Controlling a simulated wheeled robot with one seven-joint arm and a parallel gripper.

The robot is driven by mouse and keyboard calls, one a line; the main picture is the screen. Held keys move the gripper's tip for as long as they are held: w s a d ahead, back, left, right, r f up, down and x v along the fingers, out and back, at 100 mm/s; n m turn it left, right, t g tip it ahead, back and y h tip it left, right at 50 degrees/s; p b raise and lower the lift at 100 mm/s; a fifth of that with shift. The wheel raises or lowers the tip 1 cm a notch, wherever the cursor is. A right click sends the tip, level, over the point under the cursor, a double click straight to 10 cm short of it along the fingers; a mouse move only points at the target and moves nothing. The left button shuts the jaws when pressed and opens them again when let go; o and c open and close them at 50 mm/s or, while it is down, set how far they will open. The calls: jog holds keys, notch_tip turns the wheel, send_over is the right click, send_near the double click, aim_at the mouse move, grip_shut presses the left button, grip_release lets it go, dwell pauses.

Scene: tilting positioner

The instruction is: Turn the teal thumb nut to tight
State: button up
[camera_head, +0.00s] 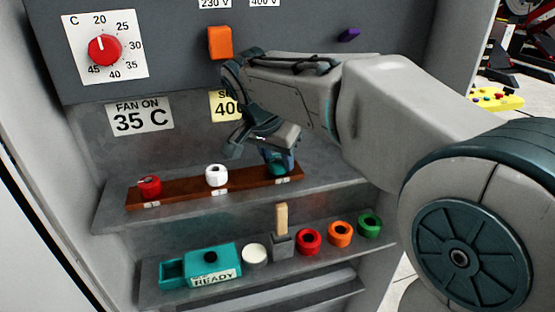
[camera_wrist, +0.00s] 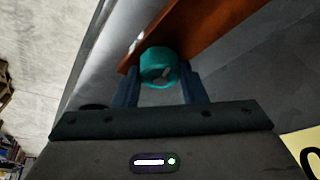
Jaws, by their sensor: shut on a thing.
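The teal thumb nut (camera_wrist: 157,66) sits at the end of the brown wooden bar, between the two fingers of my gripper (camera_wrist: 160,85) in the wrist view. The fingers are shut on it from both sides. A pale mark shows on the nut's face. In the head view my gripper (camera_head: 279,162) reaches down over the bar's right end, and the teal nut (camera_head: 277,169) is mostly hidden by the fingers. A white nut (camera_head: 216,175) and a red nut (camera_head: 149,187) stand further left on the bar (camera_head: 183,187). Small white labels show on the bar's front; their text is too small to read.
The lower shelf holds a teal READY box (camera_head: 201,268), a white disc (camera_head: 255,254), a grey block with a wooden handle (camera_head: 282,243), and red, orange and green rings (camera_head: 340,233). Above are a red dial (camera_head: 104,50), an orange switch (camera_head: 219,43) and a purple one (camera_head: 349,34).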

jog(key=shift+m, duration=0.6)
jog(key=o, duration=1)
jog(key=shift+g, duration=0.3)
jog(key=shift+v, duration=3.8)
jog(key=shift+a, duration=0.1)
